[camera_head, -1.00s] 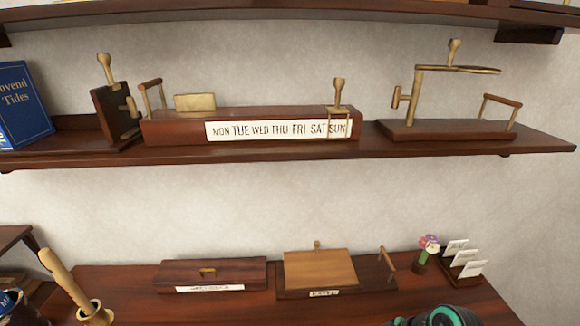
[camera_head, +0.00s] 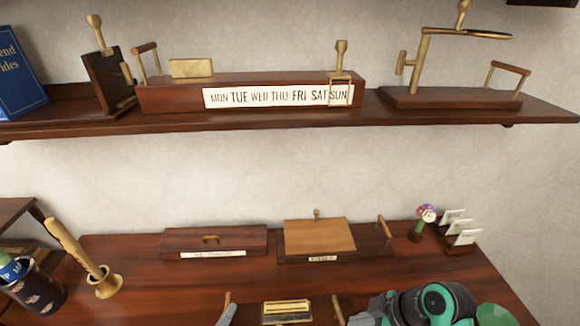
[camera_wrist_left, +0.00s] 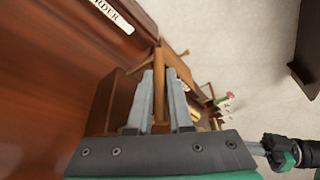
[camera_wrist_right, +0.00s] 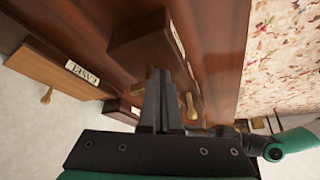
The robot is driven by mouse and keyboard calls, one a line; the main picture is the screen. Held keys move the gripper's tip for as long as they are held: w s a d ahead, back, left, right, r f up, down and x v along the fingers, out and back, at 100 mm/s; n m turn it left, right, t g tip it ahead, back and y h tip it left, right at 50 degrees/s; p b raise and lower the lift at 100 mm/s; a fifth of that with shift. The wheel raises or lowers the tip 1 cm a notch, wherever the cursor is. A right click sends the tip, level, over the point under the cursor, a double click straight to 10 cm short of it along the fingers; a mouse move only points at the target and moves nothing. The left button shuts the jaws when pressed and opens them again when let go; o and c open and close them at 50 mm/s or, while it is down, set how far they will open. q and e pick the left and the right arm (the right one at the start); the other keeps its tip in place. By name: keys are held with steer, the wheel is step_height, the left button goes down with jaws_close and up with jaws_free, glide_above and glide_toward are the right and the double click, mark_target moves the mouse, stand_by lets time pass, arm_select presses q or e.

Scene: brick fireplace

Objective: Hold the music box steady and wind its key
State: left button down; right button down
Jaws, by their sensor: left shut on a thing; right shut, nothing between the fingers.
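A dark wooden box with a brass plate (camera_head: 287,310), which I take to be the music box, is cut off by the bottom edge of the head view. A wooden handle (camera_head: 338,309) stands near its right end. My left gripper (camera_head: 228,312) is at the box's left side; in the left wrist view, its grey fingers (camera_wrist_left: 166,78) are shut on a wooden bar (camera_wrist_left: 181,66). My right gripper (camera_wrist_right: 162,78) is shut and empty. In the right wrist view, a brass key-like piece (camera_wrist_right: 190,104) is just beside its fingers, apparently apart from them.
Behind are a long labelled box (camera_head: 210,240), a box with a tilted board (camera_head: 318,236), flowers (camera_head: 426,214) and a card holder (camera_head: 463,236). At left stand a brass holder (camera_head: 107,287) and a dark cup (camera_head: 37,290). A loaded shelf (camera_head: 440,118) hangs above.

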steer(key=shift+s+d, duration=0.1)
stand_by(0.4)
steer(key=shift+s+d, duration=0.2)
steer(key=shift+s+g, duration=0.15)
steer(key=shift+g, duration=0.15)
steer(key=w+d+r, duration=0.2)
steer(key=w+r, duration=0.2)
steer(key=r, duration=0.3)
step_height(320, 180, down, 7)
steer(key=shift+a, duration=0.6)
stand_by(1.0)
steer(key=shift+s, duration=0.3)
